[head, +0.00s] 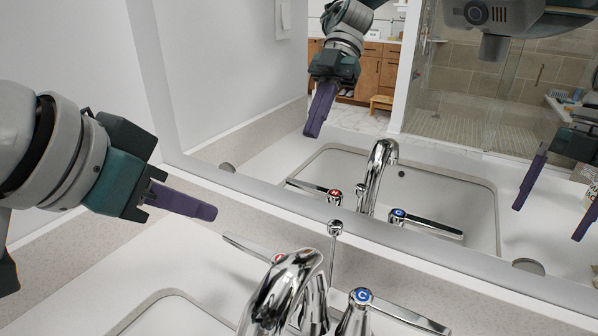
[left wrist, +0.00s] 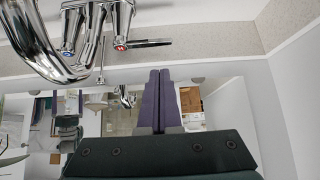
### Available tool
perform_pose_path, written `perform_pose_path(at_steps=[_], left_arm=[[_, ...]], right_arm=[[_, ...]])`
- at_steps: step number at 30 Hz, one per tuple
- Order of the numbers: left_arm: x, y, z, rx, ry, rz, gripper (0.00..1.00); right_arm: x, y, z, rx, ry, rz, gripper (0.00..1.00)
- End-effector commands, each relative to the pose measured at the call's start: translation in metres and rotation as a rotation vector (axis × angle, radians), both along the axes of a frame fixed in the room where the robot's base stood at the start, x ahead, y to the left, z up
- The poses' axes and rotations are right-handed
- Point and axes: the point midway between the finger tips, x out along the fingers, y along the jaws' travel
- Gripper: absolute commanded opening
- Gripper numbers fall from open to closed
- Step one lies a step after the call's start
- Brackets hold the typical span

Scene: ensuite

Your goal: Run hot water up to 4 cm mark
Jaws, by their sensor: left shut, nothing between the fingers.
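The chrome faucet spout (head: 285,285) stands at the lower middle of the head view. The hot handle (head: 278,258) has a red H cap, partly behind the spout, and its lever points left. The cold handle (head: 361,297) has a blue C cap, with its lever to the right. My left gripper (head: 208,212) is shut and empty, left of the hot lever's tip and apart from it. In the left wrist view, the closed purple fingers (left wrist: 157,75) show below the hot lever (left wrist: 150,43). My right gripper is not directly in view. No water stream is visible.
Only the back edge of the sink basin (head: 165,300) shows, so its inside and any mark are hidden. A large mirror (head: 450,200) behind the counter reflects the faucet, my left arm and, at right, parted purple fingers. A pop-up rod (head: 335,230) stands behind the spout.

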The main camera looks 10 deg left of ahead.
Motion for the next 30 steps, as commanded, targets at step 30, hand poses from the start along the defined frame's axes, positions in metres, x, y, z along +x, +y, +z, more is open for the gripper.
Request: perform_pose_path(at_steps=[30], left_arm=[[0.062,-0.022,-0.073,0.001,0.000,-0.002,0.00]], right_arm=[[-0.001,0.000,-0.018,0.000,0.002,0.000,1.00]])
